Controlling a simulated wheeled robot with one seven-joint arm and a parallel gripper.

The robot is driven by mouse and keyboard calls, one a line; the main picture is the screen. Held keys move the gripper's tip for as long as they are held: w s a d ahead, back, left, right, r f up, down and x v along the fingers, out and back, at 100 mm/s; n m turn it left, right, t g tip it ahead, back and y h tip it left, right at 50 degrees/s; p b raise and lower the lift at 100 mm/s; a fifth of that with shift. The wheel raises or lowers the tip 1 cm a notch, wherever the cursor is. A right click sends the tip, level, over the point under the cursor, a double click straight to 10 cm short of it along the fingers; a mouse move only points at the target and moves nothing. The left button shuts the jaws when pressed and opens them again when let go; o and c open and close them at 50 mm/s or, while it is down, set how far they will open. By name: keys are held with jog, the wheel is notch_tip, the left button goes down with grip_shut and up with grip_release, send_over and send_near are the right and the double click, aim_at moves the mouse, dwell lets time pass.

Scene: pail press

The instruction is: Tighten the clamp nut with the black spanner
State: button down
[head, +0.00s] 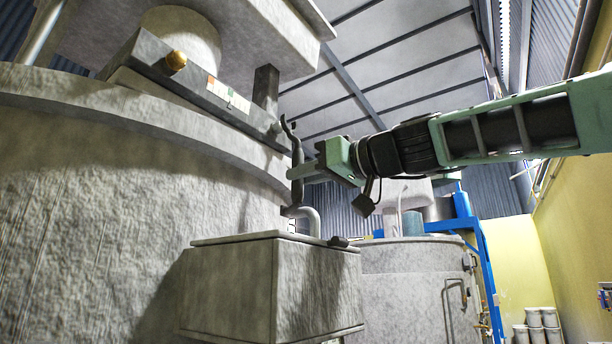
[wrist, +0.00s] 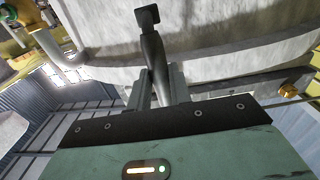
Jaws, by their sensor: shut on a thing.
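My gripper (head: 304,172) is shut on the black spanner (head: 297,150), which stands roughly upright across the jaws in the head view, beside the large grey vessel. In the wrist view, the spanner (wrist: 153,48) runs up from between the fingers (wrist: 159,88) to a wider end at the top; its other end is hidden by my gripper. A brass-coloured nut (head: 175,61) sits on a dark grey bar on top of the vessel, up and left of my gripper. I take it for the clamp nut. It also shows at the right of the wrist view (wrist: 289,89). The spanner is well apart from it.
The grey vessel (head: 110,190) fills the left, with a rim below the bar (head: 225,97). A grey box (head: 275,290) with a small dark item (head: 338,241) on top stands below my gripper. Several pails (head: 537,326) stand far right.

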jog(key=shift+a, duration=0.1)
jog(key=shift+x, duration=0.8)
jog(key=shift+w+a+p, duration=0.15)
jog(key=shift+p, duration=0.2)
jog(key=shift+w+b, duration=0.1)
jog(key=shift+b, duration=0.2)
